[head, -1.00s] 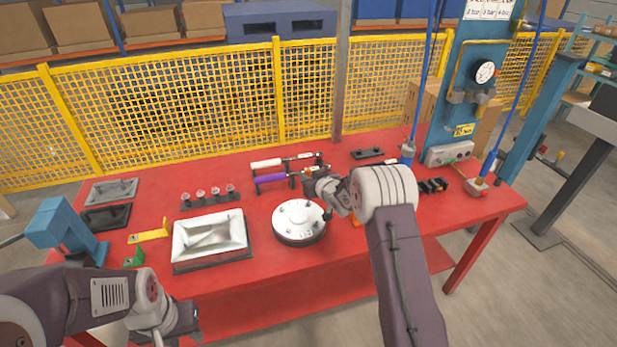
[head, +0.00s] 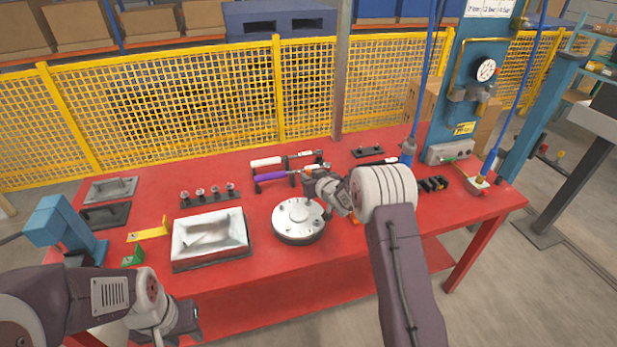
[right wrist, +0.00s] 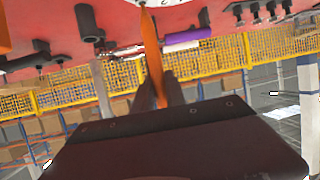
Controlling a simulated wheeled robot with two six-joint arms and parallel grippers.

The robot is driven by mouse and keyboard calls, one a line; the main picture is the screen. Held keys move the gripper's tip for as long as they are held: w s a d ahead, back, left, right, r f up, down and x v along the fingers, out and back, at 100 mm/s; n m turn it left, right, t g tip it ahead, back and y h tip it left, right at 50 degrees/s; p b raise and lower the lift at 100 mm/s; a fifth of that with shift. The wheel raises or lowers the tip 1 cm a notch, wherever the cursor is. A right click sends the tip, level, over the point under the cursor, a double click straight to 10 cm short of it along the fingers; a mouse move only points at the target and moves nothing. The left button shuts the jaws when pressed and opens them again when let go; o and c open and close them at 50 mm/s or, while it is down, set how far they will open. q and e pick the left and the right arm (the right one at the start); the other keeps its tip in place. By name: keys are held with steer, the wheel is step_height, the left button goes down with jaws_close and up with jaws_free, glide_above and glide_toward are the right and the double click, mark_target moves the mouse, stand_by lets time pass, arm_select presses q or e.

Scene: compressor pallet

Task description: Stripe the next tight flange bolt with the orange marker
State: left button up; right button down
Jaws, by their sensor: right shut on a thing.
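The round silver flange (head: 292,216) with bolts on its top lies at the front middle of the red table. My right gripper (head: 326,208) is over its right side. In the right wrist view my right gripper (right wrist: 160,90) is shut on the orange marker (right wrist: 152,50). The marker's tip reaches the flange's edge (right wrist: 150,2) at the top of that view. I cannot tell whether it touches a bolt, and no stripe can be made out. My left gripper (head: 190,322) is in front of the table at lower left, away from the flange; its fingers are unclear.
A silver tray (head: 180,262) is left of the flange. Purple (head: 272,177) and white-handled (head: 266,162) tools lie behind it. Small black-based fittings (head: 210,196) stand at back left. A blue gauge post (head: 458,110) rises at the right. The table's front strip is clear.

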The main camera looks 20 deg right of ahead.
mark_target(308, 170)
steer(key=shift+f, duration=0.15)
step_height(308, 170, up, 5)
steer(key=p, duration=0.4)
stand_by(0.4)
